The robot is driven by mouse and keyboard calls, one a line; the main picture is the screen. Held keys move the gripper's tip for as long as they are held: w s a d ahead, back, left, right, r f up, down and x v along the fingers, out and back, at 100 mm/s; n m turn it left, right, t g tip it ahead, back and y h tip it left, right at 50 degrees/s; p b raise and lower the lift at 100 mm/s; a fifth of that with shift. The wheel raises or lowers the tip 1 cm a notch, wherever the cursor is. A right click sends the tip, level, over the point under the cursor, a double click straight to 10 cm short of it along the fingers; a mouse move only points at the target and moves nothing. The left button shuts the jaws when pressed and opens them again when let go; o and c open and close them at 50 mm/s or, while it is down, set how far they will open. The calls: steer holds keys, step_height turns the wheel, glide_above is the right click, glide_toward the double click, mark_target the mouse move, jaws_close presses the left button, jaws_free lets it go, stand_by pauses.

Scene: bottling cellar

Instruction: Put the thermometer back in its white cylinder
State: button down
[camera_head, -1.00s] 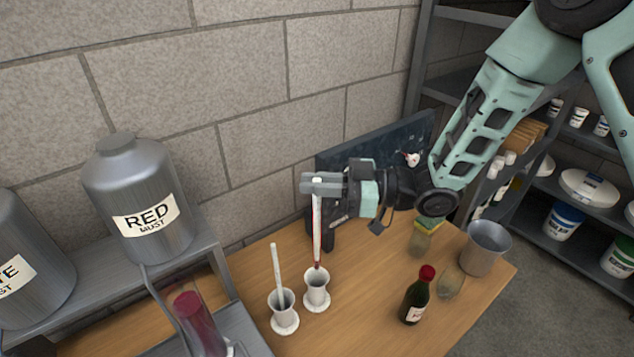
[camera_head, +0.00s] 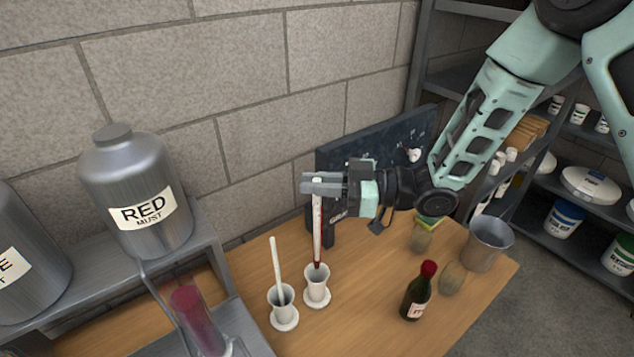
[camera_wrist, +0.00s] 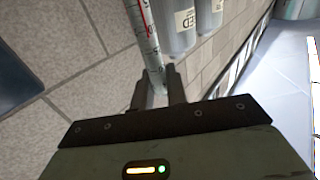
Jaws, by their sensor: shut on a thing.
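My gripper (camera_head: 322,184) is shut on the top of the thermometer (camera_head: 317,225), a thin white stick with a red line. The thermometer hangs nearly upright, and its red lower tip is at the mouth of the right white cylinder (camera_head: 317,291). I cannot tell whether the tip is just inside or just above the rim. A second white cylinder (camera_head: 283,312) stands beside it at the left, with a plain white stick (camera_head: 277,262) leaning in it. In the wrist view the thermometer (camera_wrist: 148,38) shows its scale and red line between the fingers.
A dark bottle with a red cap (camera_head: 417,292) and a grey metal bucket (camera_head: 487,243) stand to the right on the wooden table (camera_head: 370,325). A dark board (camera_head: 380,150) stands behind. A metal rack with a RED MUST can (camera_head: 140,195) is at the left.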

mark_target(317, 235)
steer(key=shift+f, duration=0.1)
stand_by(0.3)
steer(key=shift+f+b, duration=0.95)
steer(key=shift+f, duration=0.15)
stand_by(0.4)
steer(key=shift+f+b, duration=1.25)
steer(key=shift+f, duration=0.35)
steer(key=shift+f+b, duration=2.05)
steer(key=shift+f, duration=0.25)
